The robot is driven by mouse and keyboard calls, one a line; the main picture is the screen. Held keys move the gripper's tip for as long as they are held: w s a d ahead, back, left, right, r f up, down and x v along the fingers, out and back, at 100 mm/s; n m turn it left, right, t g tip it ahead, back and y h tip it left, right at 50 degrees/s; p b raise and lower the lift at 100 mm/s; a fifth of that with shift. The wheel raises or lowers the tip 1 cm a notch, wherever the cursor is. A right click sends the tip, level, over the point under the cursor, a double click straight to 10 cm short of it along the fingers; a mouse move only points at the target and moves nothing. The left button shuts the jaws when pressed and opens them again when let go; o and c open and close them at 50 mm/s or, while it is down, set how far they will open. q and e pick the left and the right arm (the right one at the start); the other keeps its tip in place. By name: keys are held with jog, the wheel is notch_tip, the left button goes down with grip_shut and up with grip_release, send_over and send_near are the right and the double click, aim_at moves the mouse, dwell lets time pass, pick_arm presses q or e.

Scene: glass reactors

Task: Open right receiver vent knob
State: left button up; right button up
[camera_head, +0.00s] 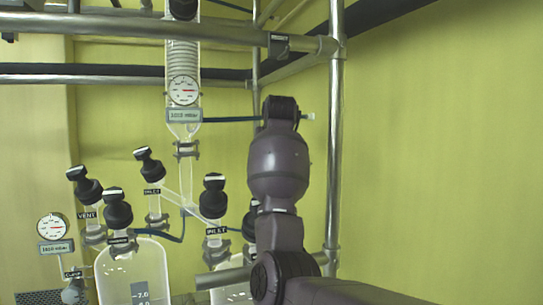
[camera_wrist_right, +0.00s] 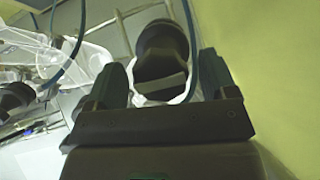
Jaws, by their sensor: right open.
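In the right wrist view my right gripper (camera_wrist_right: 160,72) is open, with one green-edged finger on each side of a black knob (camera_wrist_right: 163,48). The knob has a light flat mark on its near side, and I see no clear contact with the fingers. In the head view a black knob (camera_head: 249,222) is partly hidden behind my right arm, so its label cannot be read. My right gripper itself is hidden in that view. My left gripper is not in view.
Other black knobs stand on the glassware: one labelled VENT (camera_head: 86,188), two labelled INLET (camera_head: 149,167) (camera_head: 213,198). A glass vessel (camera_head: 135,270) is below. A metal post (camera_head: 334,150) stands right of my arm. A blue hose (camera_wrist_right: 190,30) passes close to the right finger.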

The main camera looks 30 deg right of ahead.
jog(key=c, duration=0.9)
jog(key=shift+n, duration=0.5)
